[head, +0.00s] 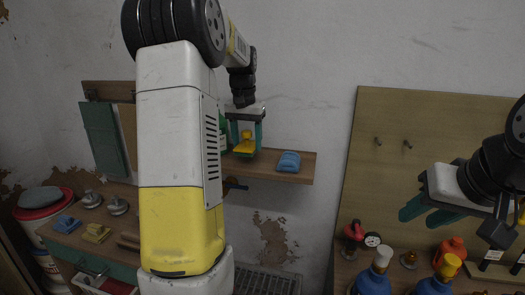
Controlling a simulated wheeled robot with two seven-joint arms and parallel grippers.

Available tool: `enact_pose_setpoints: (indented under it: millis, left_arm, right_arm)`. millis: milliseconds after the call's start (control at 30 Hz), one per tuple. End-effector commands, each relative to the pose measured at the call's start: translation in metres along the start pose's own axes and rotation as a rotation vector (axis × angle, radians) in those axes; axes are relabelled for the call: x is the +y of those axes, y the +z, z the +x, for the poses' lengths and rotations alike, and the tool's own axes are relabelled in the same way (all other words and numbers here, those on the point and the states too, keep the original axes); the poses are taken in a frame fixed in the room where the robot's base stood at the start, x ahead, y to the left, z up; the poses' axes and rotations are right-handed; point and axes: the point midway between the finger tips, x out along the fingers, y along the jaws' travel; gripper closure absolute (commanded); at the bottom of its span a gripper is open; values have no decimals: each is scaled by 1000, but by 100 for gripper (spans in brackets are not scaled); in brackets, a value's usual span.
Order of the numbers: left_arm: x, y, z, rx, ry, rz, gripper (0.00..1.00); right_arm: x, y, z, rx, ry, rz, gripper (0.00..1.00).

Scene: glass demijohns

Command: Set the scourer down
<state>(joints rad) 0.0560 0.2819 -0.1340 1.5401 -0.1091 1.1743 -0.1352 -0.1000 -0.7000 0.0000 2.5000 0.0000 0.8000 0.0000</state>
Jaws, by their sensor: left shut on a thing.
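My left gripper (246,150) is shut on a yellow scourer (244,146), held between its teal fingers. It is over the wooden wall shelf (300,177), left of a blue block-like piece (289,161). Whether the scourer touches the shelf is hard to tell. My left arm hides the left part of the shelf. My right gripper (425,212) is at the right, in front of the wooden board, with its teal fingers apart and nothing visible between them.
A green bottle (223,134) stands on the shelf, partly hidden by my arm. A blue block (66,223) and a yellow block (97,233) lie on the left bench.

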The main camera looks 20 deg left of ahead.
Motion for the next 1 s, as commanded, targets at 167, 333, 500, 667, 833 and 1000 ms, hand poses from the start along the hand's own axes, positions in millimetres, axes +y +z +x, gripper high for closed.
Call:
enact_pose_setpoints:
  millis: [167,333,500,667,833,1000]
  left_arm:
    - [-7,-12,4,0,0,-1,77]
    - [-7,-9,21,-3,0,-1,77]
    - [-7,-7,38,0,0,-1,77]
    - [-7,-8,38,1,0,-1,77]
    - [-7,-7,41,0,0,0,77]
    - [-7,-7,41,1,0,0,22]
  right_arm:
    - [0,0,0,0,0,0,64]
    - [0,0,0,0,0,0,64]
    - [0,0,0,0,0,0,64]
    - [0,0,0,0,0,0,64]
    - [0,0,0,0,0,0,64]
    - [0,0,0,0,0,0,64]
